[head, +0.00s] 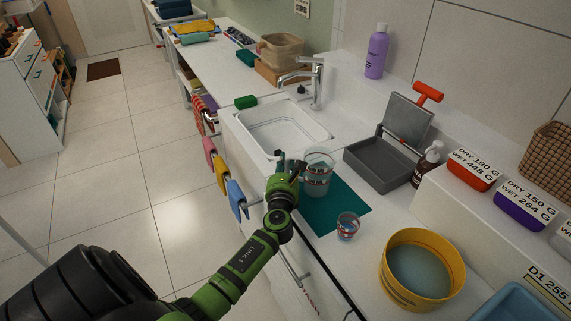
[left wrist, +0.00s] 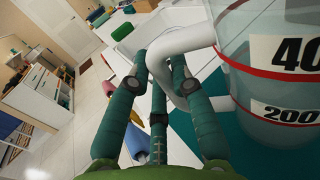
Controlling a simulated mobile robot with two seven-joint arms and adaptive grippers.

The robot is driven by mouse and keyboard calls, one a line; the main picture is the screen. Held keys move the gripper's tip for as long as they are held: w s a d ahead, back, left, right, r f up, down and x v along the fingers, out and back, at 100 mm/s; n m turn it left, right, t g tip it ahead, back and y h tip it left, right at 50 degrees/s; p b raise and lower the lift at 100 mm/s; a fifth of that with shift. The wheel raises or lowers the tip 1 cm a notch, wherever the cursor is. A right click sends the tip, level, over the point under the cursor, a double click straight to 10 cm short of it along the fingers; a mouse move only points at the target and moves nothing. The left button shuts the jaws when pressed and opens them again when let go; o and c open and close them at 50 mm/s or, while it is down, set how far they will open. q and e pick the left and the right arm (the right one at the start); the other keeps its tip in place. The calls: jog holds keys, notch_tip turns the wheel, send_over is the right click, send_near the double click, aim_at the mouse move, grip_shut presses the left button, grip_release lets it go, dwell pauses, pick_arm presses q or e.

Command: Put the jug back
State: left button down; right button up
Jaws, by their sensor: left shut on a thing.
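The clear jug (head: 318,176) stands upright at the far end of the teal mat (head: 338,208), beside the sink. I cannot tell whether its base touches the mat. In the left wrist view the jug (left wrist: 285,88) fills the right side, with red lines and white number labels. My left gripper (head: 286,168) is at the jug's left side. In the left wrist view its fingers (left wrist: 165,72) are closed around the white handle (left wrist: 187,40). My right gripper is not in view.
A small cup (head: 347,226) stands on the mat's near right corner. A yellow round sieve (head: 422,270) is nearer. A grey open box (head: 382,163) stands right of the jug. The white sink (head: 281,137) lies beyond. Towels (head: 222,172) hang along the counter's front.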

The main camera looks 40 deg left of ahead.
pick_arm(q)
jog(key=c, duration=1.1)
grip_release()
jog(key=shift+r+p, duration=0.3)
jog(key=shift+p, duration=0.1)
jog(key=b+v, duration=0.1)
jog(key=v, duration=1.1)
jog(key=shift+f, duration=0.15)
